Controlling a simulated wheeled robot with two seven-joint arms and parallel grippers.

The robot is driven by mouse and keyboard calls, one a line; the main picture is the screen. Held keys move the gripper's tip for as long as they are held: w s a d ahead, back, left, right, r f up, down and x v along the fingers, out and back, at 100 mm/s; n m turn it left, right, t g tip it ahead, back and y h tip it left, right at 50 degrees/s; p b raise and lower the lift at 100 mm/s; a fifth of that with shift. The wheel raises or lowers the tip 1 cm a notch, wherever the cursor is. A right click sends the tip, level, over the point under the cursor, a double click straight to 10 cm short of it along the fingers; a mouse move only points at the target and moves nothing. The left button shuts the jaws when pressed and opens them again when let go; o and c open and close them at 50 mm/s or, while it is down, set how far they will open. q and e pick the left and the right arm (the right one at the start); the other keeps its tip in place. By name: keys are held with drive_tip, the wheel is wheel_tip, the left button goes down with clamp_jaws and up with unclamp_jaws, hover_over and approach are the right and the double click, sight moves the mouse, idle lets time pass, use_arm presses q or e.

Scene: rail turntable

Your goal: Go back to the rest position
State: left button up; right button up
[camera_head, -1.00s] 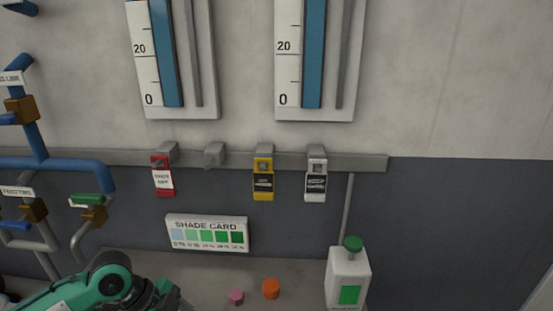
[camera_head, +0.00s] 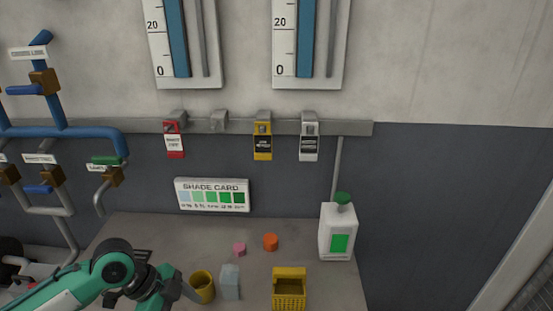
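My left arm comes in from the lower left, green with dark joints. Its gripper (camera_head: 190,293) is low in the picture, beside a yellow cup (camera_head: 204,286) on the grey bench (camera_head: 140,236). The fingers are small and partly hidden, so I cannot tell whether they are open or shut, or whether they touch the cup. My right gripper is not in view.
On the bench are a pale grey-blue block (camera_head: 230,282), a yellow basket (camera_head: 289,291), a pink piece (camera_head: 239,249), an orange piece (camera_head: 271,242) and a white dispenser (camera_head: 338,235). Pipes with valves (camera_head: 62,130) stand left; tags hang on a rail (camera_head: 345,127).

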use_arm(q)
drive_tip(key=s+d+f+n+t, duration=0.3)
drive_tip(key=s+d+f+n, duration=0.2)
drive_tip(key=f, duration=0.2)
drive_tip(key=s+a+f+n+y, duration=0.6)
drive_tip(key=s+a+n, duration=0.3)
drive_tip(key=s+n, duration=0.2)
wheel_tip(320, 180, down, 29)
drive_tip(key=s+a+f+g, duration=0.2)
drive_tip(key=s+a+f, duration=0.1)
drive_tip(key=s+f, duration=1.6)
wheel_tip(320, 180, down, 2)
drive_tip(key=shift+a+f, duration=0.15)
drive_tip(key=shift+a, duration=0.05)
